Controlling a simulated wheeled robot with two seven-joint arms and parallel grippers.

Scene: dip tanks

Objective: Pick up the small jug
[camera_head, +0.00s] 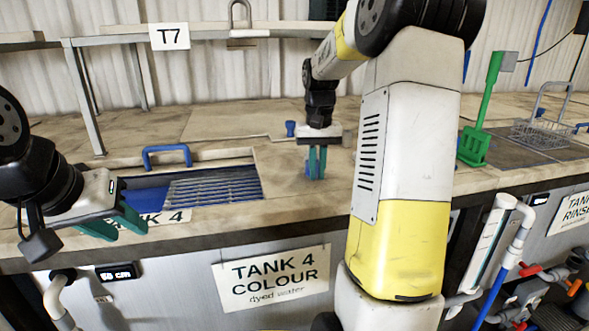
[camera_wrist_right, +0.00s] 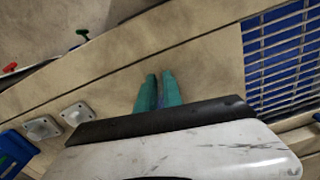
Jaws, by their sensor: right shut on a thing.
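My right gripper (camera_head: 317,172) is over the counter just right of the tank 4 opening, fingers pointing down and close together. A sliver of blue (camera_head: 307,168) shows at its teal fingers; I take this to be the small jug, mostly hidden by the fingers. In the right wrist view the gripper's teal fingers (camera_wrist_right: 158,92) are close together, and the held thing is barely visible between them. My left gripper (camera_head: 120,226) is open and empty at the front left edge of the counter, near the tank 4 label.
Tank 4 (camera_head: 258,189) is a blue basin with a metal grid, and a blue handle (camera_head: 166,152) stands behind it. A small blue item (camera_head: 290,128) stands farther back. A green scoop (camera_head: 481,125) and a wire basket (camera_head: 541,132) are at the right.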

